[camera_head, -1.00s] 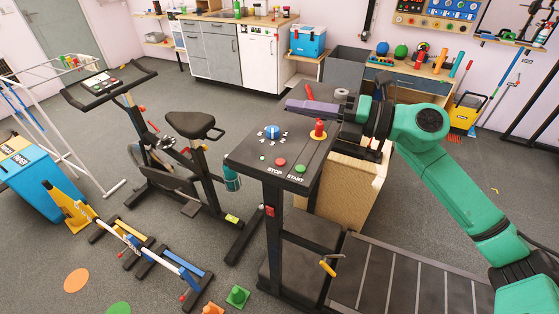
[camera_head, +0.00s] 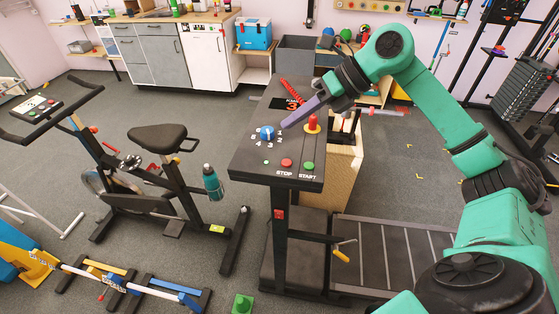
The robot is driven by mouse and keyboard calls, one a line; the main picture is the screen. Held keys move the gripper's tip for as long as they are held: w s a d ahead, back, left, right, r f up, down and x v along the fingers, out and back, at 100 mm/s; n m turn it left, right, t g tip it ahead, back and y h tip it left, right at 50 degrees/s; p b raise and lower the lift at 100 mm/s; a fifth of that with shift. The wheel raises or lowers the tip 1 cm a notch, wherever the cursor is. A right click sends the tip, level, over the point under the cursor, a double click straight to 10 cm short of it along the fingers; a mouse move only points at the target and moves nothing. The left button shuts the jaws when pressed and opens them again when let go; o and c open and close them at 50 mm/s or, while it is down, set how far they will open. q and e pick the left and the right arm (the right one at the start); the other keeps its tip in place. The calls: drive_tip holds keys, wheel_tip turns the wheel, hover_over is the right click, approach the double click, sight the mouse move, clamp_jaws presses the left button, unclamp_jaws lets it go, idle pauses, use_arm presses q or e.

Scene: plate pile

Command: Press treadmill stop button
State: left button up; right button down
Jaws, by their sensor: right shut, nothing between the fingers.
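The treadmill console (camera_head: 250,152) is a dark panel on a post in the middle of the view. The red stop button (camera_head: 286,163) is near its front edge, above the word STOP, and is uncovered. The green start button (camera_head: 308,166) is just to its right. A blue knob (camera_head: 267,132) and a red mushroom-shaped button on a yellow base (camera_head: 312,123) are farther back. My right gripper (camera_head: 285,125) is shut and empty. Its purple fingers point left and down over the console, with the tips just right of the blue knob and behind the stop button. My left gripper is not in view.
The treadmill belt (camera_head: 388,250) lies right of the console, and a yellow-handled crank (camera_head: 342,252) is on its side. An exercise bike (camera_head: 155,140) with a teal bottle (camera_head: 212,182) stands to the left. A wooden box (camera_head: 342,165) is behind the console.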

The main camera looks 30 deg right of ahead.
sight(291, 163)
use_arm(q)
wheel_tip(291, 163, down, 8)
drive_tip(key=b, duration=0.8)
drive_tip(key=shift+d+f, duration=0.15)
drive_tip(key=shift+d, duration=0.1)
use_arm(e)
wheel_tip(291, 163, down, 9)
drive_tip(key=shift+w+a+r, duration=0.1)
use_arm(q)
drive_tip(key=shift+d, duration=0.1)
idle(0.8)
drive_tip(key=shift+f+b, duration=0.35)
drive_tip(key=shift+b, duration=0.1)
use_arm(e)
drive_tip(key=shift+f, duration=0.4)
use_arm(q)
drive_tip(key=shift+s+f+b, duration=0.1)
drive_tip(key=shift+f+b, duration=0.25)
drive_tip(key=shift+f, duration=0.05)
use_arm(e)
drive_tip(key=shift+f, duration=0.4)
use_arm(q)
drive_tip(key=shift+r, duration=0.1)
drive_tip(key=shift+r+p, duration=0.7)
drive_tip(key=shift+p, duration=0.05)
use_arm(e)
drive_tip(key=shift+r, duration=0.8)
